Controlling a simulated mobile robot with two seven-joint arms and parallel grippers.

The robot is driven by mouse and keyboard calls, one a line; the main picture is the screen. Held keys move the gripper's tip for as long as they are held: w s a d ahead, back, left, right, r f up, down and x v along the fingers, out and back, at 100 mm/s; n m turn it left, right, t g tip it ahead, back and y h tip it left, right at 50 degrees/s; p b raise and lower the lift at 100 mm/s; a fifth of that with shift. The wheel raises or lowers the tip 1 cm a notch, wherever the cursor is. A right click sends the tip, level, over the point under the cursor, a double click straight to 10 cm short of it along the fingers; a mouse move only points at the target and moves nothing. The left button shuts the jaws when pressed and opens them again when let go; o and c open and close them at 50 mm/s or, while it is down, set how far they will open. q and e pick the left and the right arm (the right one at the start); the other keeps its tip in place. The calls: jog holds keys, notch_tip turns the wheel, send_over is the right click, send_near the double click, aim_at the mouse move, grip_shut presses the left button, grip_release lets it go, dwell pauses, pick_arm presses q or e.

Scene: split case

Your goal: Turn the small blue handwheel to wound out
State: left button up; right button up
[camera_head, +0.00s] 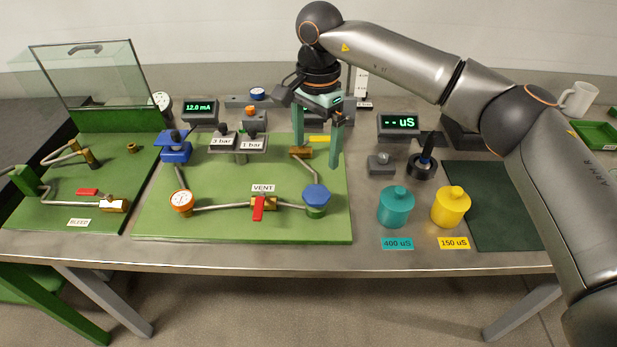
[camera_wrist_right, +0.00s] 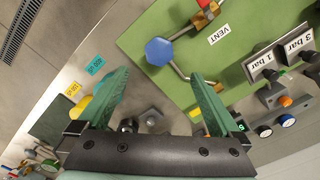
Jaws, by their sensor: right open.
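A blue, many-sided knob (camera_head: 316,193) sits on a round fitting at the right front of the green board; its top also shows in the wrist view (camera_wrist_right: 159,51). A smaller round blue-topped part (camera_head: 257,93) stands at the back, near an orange knob. I cannot tell for sure which is the small blue handwheel, nor how far either is wound. My right gripper (camera_head: 318,157) points down over the board's right back part, behind the many-sided knob and apart from it. It is open, with nothing between its fingers in the wrist view (camera_wrist_right: 160,84). My left gripper is out of view.
The green board (camera_head: 225,228) carries pipes, a gauge (camera_head: 181,201), a red vent lever (camera_head: 258,208) and a blue fitting (camera_head: 176,153). Teal (camera_head: 396,208) and yellow (camera_head: 451,208) bottles stand right of it. A glass-lidded case (camera_head: 85,75) is at left.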

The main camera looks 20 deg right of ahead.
aim_at(316, 193)
notch_tip(316, 193, down, 12)
jog(key=shift+d+f+p, duration=0.1)
jog(key=shift+p, duration=0.85)
jog(key=c, duration=1.3)
